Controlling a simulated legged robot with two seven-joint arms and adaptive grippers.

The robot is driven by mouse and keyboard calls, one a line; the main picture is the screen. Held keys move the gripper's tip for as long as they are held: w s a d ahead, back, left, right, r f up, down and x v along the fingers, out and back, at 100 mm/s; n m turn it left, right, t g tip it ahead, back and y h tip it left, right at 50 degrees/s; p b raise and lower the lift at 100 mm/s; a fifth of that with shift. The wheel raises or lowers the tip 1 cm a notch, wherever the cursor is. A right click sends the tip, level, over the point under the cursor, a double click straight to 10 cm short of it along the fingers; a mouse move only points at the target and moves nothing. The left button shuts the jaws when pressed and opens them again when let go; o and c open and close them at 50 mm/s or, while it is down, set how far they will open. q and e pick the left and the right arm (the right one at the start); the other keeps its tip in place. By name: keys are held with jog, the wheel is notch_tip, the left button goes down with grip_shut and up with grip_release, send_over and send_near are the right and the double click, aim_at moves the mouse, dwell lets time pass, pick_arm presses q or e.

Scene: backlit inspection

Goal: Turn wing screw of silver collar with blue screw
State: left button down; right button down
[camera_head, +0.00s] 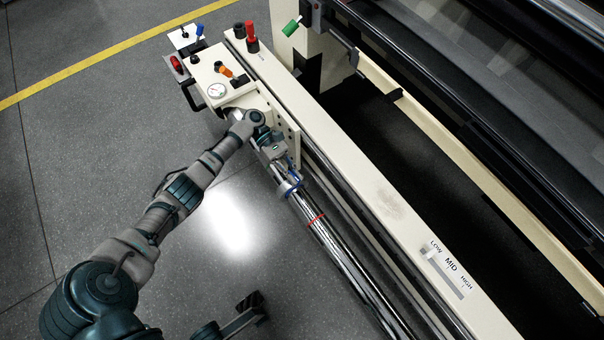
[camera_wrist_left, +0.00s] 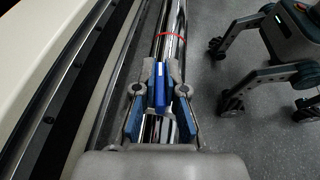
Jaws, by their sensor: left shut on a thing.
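The blue wing screw (camera_wrist_left: 160,88) stands between the fingertips of my left gripper (camera_wrist_left: 160,80) in the left wrist view. The fingers are shut on it from both sides. In the head view my left gripper (camera_head: 283,177) reaches down to the chrome rail (camera_head: 335,243) along the machine's near side, and blue shows at its tip. The silver collar is mostly hidden by the gripper; I cannot make out its outline. A red ring mark (camera_head: 316,220) lies on the rail just beyond the gripper; it also shows in the left wrist view (camera_wrist_left: 172,36). My right gripper is not in view.
A cream control box (camera_head: 218,75) with a gauge (camera_head: 217,90) and coloured handles stands behind the gripper. A cream beam (camera_head: 385,205) with a LOW-MID-HIGH scale (camera_head: 449,269) runs beside the rail. Open grey floor lies left of the rail.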

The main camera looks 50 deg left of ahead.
aim_at(293, 174)
pick_arm(q)
jog(key=shift+f+m+g+b, duration=0.15)
jog(key=shift+m+g+b, duration=0.35)
jog(key=shift+m+g, duration=0.75)
jog(key=c, duration=1.2)
grip_release()
jog(key=shift+c, duration=0.2)
jog(key=shift+a, duration=0.1)
notch_tip(293, 174, up, 10)
jog(key=shift+f, duration=0.1)
